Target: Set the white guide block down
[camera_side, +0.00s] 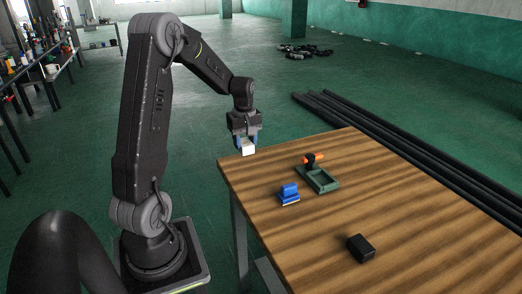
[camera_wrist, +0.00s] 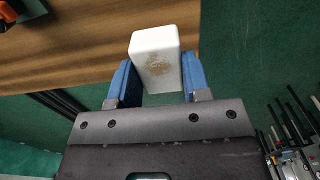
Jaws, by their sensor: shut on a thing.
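The white guide block (camera_wrist: 155,50) is between the blue fingers of my gripper (camera_wrist: 153,83) in the wrist view. It has a brownish smudge on its face. In the side view my gripper (camera_side: 246,146) points down and is shut on the white block (camera_side: 249,151), at the far left corner of the wooden table (camera_side: 400,210). The block looks held above or just off the table's edge; the exact gap to the surface is hard to tell.
A green tray-like fixture (camera_side: 333,185) with an orange and black part (camera_side: 312,160) at its back stands on the table. A blue block-shaped tool (camera_side: 289,193) lies left of it, and a black box (camera_side: 361,248) sits nearer the front. The right part of the table is clear.

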